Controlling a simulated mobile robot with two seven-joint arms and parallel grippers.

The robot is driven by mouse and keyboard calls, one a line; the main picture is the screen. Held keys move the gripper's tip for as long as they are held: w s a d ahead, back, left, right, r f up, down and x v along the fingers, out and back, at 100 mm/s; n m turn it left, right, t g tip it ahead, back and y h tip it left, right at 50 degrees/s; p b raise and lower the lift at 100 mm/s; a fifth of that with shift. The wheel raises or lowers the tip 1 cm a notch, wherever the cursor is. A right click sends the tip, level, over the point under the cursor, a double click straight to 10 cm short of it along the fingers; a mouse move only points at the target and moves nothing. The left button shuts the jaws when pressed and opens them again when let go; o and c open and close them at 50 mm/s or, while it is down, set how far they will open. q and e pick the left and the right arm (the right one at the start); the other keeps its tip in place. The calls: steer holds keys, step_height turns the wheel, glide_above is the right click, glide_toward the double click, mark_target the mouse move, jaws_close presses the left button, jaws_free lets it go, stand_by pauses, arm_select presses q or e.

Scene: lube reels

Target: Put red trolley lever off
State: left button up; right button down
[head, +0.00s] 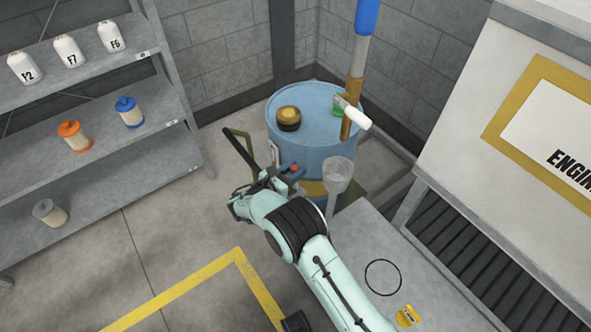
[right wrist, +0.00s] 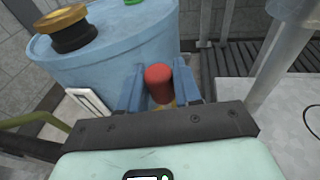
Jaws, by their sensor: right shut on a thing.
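The red trolley lever (head: 294,168) shows as a small red knob in front of the blue drum (head: 325,160). In the right wrist view the red rounded lever end (right wrist: 158,80) stands up between the two blue fingers. My right gripper (head: 286,171) is shut on the lever, low at the near side of the drum. The lower part of the lever is hidden by the gripper. The olive-green trolley frame (head: 246,140) rises left of the drum; its bar also shows in the right wrist view (right wrist: 30,120). My left gripper is not in view.
A hand pump (head: 353,100) and a yellow-and-black cap (head: 288,118) are on the drum top. A clear funnel (head: 338,178) stands close right of my gripper. A grey shelf (head: 110,150) with filters and bottles is at left. A white engine cabinet (head: 460,110) is at right. Floor between is clear.

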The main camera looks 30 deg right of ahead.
steer(key=c, duration=0.8)
jaws_free()
steer(key=shift+c, duration=0.2)
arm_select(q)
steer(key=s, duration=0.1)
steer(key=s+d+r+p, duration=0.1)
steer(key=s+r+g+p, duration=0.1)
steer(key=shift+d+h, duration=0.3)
arm_select(e)
steer(key=v, duration=1.3)
steer(key=shift+a, duration=0.2)
